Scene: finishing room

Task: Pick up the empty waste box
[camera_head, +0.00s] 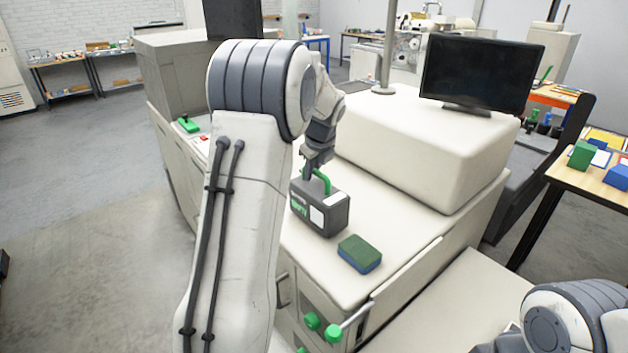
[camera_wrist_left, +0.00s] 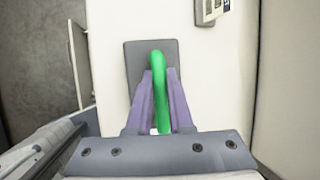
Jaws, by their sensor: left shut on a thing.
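The waste box (camera_head: 316,212) is a dark grey box with white labels, green lettering on its side and a green loop handle (camera_head: 322,181). It stands upright at the white machine top; I cannot tell whether it is slightly clear of the surface. My left gripper (camera_head: 314,171) is above the box, shut on the handle. In the left wrist view, the two purple fingers of the left gripper (camera_wrist_left: 160,88) close on both sides of the green handle (camera_wrist_left: 158,62), with the grey box top (camera_wrist_left: 134,54) beneath. My right gripper is out of view; only part of that arm shows at bottom right.
A green and blue sponge-like block (camera_head: 360,254) lies right of the box on the white top (camera_head: 322,268). A raised white housing (camera_head: 425,150) with a monitor (camera_head: 482,72) stands behind. Green knobs (camera_head: 322,325) stick out in front. A side table (camera_head: 590,185) holds coloured blocks.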

